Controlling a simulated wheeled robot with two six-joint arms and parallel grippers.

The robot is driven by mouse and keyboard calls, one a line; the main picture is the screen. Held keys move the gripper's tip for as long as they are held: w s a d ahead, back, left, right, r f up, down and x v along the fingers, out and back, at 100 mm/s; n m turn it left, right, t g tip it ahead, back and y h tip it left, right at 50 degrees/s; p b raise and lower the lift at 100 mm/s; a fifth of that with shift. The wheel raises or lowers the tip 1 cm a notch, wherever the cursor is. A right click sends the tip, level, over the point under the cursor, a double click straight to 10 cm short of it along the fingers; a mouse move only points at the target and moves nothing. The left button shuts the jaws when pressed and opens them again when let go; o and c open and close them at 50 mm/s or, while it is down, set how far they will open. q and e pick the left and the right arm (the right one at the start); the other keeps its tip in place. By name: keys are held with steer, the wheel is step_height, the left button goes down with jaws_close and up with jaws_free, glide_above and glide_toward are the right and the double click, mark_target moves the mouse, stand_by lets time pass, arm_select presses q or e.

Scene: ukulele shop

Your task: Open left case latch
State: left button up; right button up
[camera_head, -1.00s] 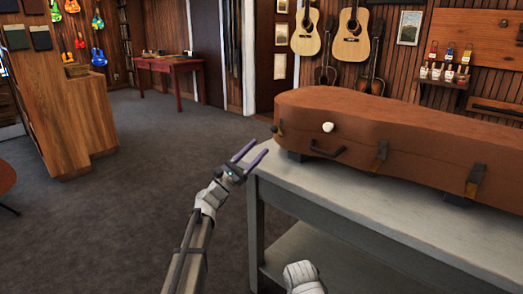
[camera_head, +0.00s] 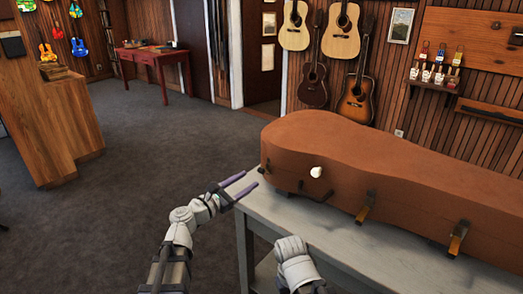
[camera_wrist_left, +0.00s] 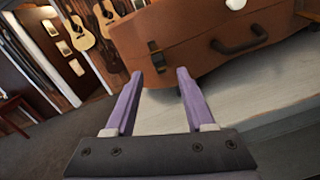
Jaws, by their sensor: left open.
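The brown guitar case (camera_head: 400,185) lies shut on a grey table. Its left latch (camera_wrist_left: 157,56) is a small dark fitting on the case's front left in the left wrist view. Two brass-and-black latches, a middle one (camera_head: 366,207) and a right one (camera_head: 458,238), show further along the front. A dark handle (camera_wrist_left: 240,38) sits right of the left latch. My left gripper (camera_head: 251,178) is open and empty, its purple fingers off the case's left end. In the left wrist view the gripper (camera_wrist_left: 158,76) points toward the left latch, with a gap between. My right gripper is not visible.
The grey table (camera_head: 345,238) has a bare front strip. A white round thing (camera_head: 315,172) shows at the case front. Guitars (camera_head: 340,35) hang on the back wall. A wooden counter (camera_head: 45,125) stands left, with open carpet between.

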mark_target(261, 172)
arm_select(q)
steer(key=shift+r, duration=0.1)
steer(key=shift+x, duration=3.8)
jaws_close()
